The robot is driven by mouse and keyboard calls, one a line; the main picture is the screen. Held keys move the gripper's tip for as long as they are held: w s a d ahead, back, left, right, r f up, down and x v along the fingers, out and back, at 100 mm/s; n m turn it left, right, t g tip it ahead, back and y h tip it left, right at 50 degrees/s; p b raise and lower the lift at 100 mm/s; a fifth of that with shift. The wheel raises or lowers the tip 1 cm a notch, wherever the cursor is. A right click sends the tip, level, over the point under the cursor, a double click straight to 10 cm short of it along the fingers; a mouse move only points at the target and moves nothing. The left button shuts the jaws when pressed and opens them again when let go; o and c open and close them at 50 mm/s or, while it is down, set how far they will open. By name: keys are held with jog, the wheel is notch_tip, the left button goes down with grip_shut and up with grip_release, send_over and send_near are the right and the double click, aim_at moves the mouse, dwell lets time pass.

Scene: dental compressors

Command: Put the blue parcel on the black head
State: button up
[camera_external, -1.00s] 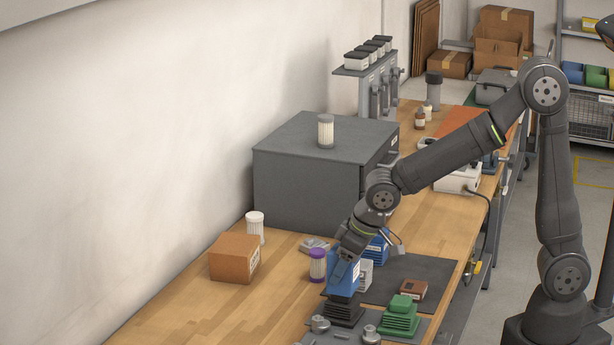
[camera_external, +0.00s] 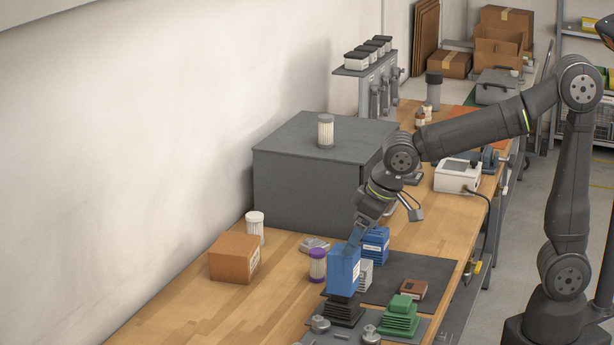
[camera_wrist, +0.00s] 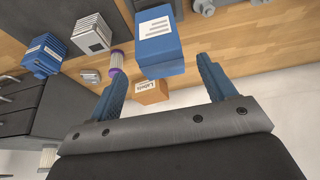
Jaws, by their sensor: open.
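The blue parcel (camera_external: 343,271), a box with a white label, sits upright on top of the black head (camera_external: 343,311), a ribbed dark block. The parcel also shows in the wrist view (camera_wrist: 160,45), just beyond the fingers. My gripper (camera_external: 354,243) is above the parcel, its fingers close to the parcel's top. In the wrist view my gripper (camera_wrist: 162,68) has its two blue fingers wide apart with nothing between them. The black head is not clearly seen in the wrist view.
A green finned head (camera_external: 399,320) stands right of the black head. A blue finned head (camera_external: 376,247) and a grey finned block (camera_external: 365,275) stand behind. A purple-capped filter (camera_external: 317,266) is left of the parcel. A cardboard box (camera_external: 234,258) stands further left; the front-left bench is clear.

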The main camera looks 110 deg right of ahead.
aim_at(343, 266)
jog(key=shift+v, duration=1.65)
jog(key=shift+f, duration=0.1)
jog(key=x, duration=1.2)
jog(key=shift+r, duration=1.4)
